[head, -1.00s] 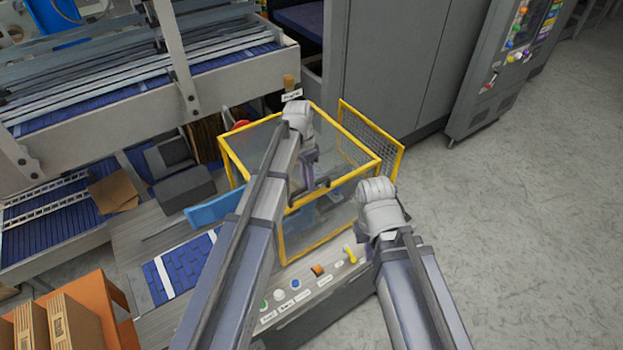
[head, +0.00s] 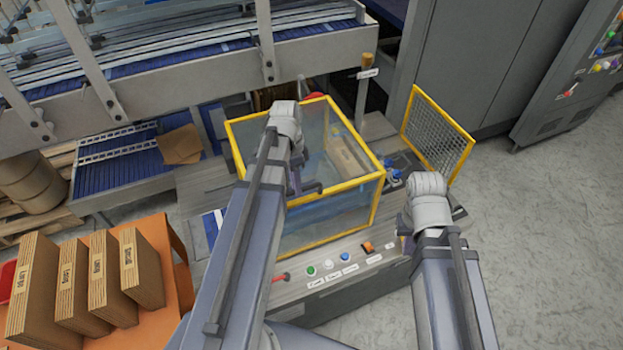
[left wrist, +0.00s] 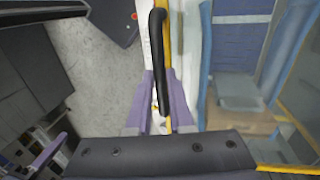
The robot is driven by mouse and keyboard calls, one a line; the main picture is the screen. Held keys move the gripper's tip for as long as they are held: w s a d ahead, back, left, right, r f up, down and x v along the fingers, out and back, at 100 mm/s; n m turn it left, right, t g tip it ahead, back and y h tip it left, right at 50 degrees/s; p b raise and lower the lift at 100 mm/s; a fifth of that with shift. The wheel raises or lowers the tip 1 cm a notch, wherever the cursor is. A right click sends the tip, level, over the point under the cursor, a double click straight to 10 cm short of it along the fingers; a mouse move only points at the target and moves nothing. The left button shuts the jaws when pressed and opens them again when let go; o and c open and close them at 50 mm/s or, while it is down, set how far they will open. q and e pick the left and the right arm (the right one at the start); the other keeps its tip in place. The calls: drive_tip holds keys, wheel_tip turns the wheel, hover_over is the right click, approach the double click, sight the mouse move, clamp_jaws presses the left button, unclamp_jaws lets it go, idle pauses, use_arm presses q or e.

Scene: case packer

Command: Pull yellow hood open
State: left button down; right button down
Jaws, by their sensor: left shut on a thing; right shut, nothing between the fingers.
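The yellow hood (head: 352,184) is a yellow-edged box with clear panels, over the machine bed in the head view. A gap lies between it and the yellow mesh guard (head: 438,135) on its right. My left gripper (head: 300,188) is at the hood's near side, on its dark handle. In the left wrist view the purple fingers (left wrist: 162,105) are closed around the black handle (left wrist: 158,60), beside a yellow edge. My right gripper (head: 406,228) is shut and empty, right of the hood; its fingers are mostly hidden by its wrist.
A button panel (head: 335,265) runs along the machine's front edge below the hood. An orange table (head: 180,250) with several brown cartons stands at the left. A grey cabinet (head: 485,70) stands behind. The floor at the right is clear.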

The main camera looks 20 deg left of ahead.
use_arm(q)
drive_tip(key=shift+s+a, duration=0.3)
drive_tip(key=shift+a, duration=0.05)
drive_tip(key=c, duration=0.8)
unclamp_jaws()
wheel_tip(320, 180, up, 8)
drive_tip(key=w+a+p, duration=0.1)
drive_tip(key=p, duration=0.6)
drive_tip(key=shift+f+p, duration=0.15)
drive_tip(key=shift+p, duration=0.15)
